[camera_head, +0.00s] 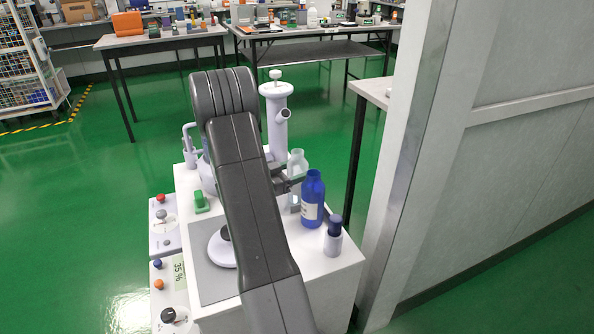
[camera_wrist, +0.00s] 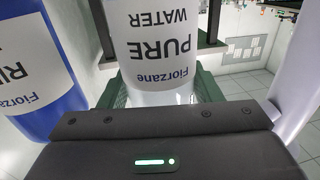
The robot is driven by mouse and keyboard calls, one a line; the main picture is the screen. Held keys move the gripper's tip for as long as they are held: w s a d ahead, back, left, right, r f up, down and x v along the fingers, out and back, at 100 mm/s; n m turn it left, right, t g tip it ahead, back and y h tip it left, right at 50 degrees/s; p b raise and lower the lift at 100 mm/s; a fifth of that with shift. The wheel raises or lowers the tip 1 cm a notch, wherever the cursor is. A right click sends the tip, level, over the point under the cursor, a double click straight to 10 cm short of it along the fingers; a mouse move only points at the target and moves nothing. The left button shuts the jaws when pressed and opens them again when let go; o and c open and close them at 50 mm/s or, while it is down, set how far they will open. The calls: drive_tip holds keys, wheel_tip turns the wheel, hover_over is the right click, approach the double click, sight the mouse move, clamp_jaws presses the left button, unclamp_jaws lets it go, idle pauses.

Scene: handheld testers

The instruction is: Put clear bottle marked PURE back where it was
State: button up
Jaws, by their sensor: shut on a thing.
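The clear bottle marked PURE (camera_head: 297,163) is upright behind a blue bottle (camera_head: 313,187) over the white bench top (camera_head: 325,262). Its PURE WATER label (camera_wrist: 160,45) shows upside down in the wrist view, between green finger pads. My gripper (camera_head: 288,184) is shut on this bottle; my arm and the blue bottle hide part of the grip. Whether the bottle's base touches the top I cannot tell. The blue bottle also shows close at the left in the wrist view (camera_wrist: 40,75).
A small white bottle with a dark blue cap (camera_head: 333,238) stands in front of the blue bottle. A tall pale column instrument (camera_head: 277,120) stands behind. A green object (camera_head: 201,203) sits at left. A wall post (camera_head: 405,150) rises at right.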

drive_tip(key=o, duration=1.3)
drive_tip(key=shift+a+r, duration=0.1)
drive_tip(key=shift+r, duration=0.05)
drive_tip(key=p+v, duration=0.3)
drive_tip(key=v, duration=0.9)
drive_tip(key=shift+p, duration=0.3)
